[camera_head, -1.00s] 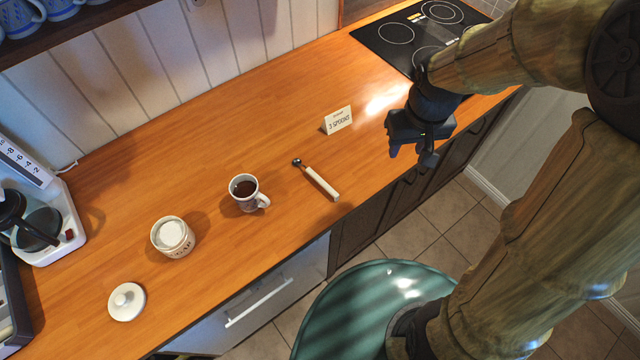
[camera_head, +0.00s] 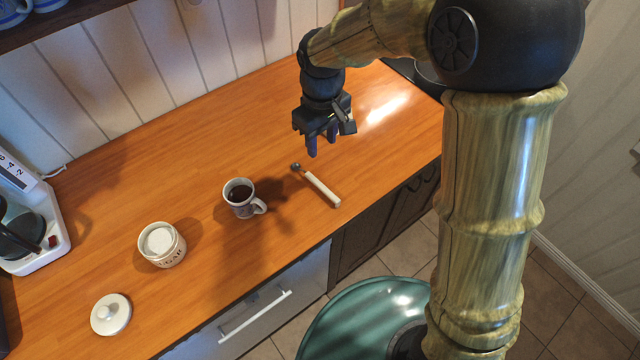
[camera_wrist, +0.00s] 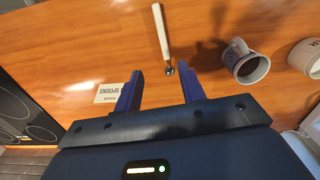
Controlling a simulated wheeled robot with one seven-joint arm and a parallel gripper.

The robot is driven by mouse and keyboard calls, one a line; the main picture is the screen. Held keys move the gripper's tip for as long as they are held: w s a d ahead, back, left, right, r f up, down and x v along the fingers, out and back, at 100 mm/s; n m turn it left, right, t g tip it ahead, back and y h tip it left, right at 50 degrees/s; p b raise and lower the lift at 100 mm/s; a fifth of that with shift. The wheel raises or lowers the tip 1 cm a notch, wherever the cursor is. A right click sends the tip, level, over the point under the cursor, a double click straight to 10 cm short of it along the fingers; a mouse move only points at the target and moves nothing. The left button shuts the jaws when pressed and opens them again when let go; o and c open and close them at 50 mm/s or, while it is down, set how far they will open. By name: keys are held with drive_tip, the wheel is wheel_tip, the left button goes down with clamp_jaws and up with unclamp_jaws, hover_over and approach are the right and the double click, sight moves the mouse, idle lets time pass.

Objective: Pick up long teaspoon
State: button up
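The long teaspoon (camera_head: 321,188) lies on the wooden counter, with a pale handle and a small dark bowl at its back-left end. In the wrist view the teaspoon (camera_wrist: 161,35) lies ahead, its bowl pointing towards the space between my fingers. My gripper (camera_head: 322,148) hangs above the counter, behind and above the spoon's bowl. Its two blue fingers are apart with nothing between them, as the wrist view also shows (camera_wrist: 160,90). The spoon is fully visible and untouched.
A mug of dark liquid (camera_head: 240,199) stands left of the spoon. A sugar jar (camera_head: 163,246) and its lid (camera_head: 111,314) are further left, near a coffee maker (camera_head: 35,240). A small sign (camera_wrist: 110,93) and a black cooktop (camera_wrist: 25,110) show in the wrist view.

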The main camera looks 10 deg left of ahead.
drive_tip(key=p, duration=0.1)
hover_over(320, 184)
drive_tip(key=f, duration=1)
drive_tip(key=shift+w+d, duration=0.1)
drive_tip(key=shift+w, duration=0.15)
drive_tip(key=shift+r, duration=0.1)
drive_tip(key=f, duration=0.1)
drive_tip(key=f+p, duration=0.1)
drive_tip(key=f, duration=0.1)
drive_tip(key=f+p, duration=0.1)
drive_tip(key=shift+s+f, duration=0.15)
drive_tip(key=shift+s, duration=0.15)
drive_tip(key=shift+f, duration=0.5)
drive_tip(key=shift+w, duration=0.1)
drive_tip(key=shift+c, duration=0.4)
clamp_jaws()
